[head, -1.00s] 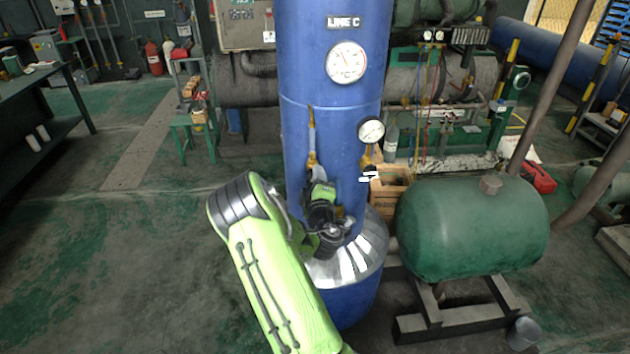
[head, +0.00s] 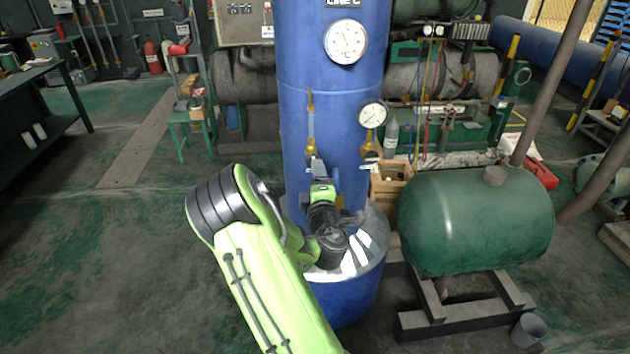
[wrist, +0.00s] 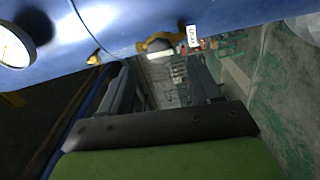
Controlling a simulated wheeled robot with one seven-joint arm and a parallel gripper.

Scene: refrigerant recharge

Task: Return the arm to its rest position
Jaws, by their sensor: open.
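My green arm (head: 258,275) reaches up from the bottom of the head view, bent at an elbow left of the tall blue vessel (head: 330,75). My gripper (head: 319,170) is in front of the vessel, below a brass fitting on its sight tube. In the wrist view, my gripper (wrist: 163,82) has its two grey fingers spread apart, with nothing seen between them. Beyond them are the blue vessel wall, a brass valve (wrist: 160,42) and a white tag (wrist: 193,36). I cannot tell whether my gripper touches the vessel.
Two round gauges are on the vessel, the upper (head: 346,42) and the lower (head: 373,115). A green tank (head: 475,220) on a stand is at the right. A wooden crate (head: 388,190) stands behind it. A dark workbench (head: 30,80) is far left. Floor left of my arm is clear.

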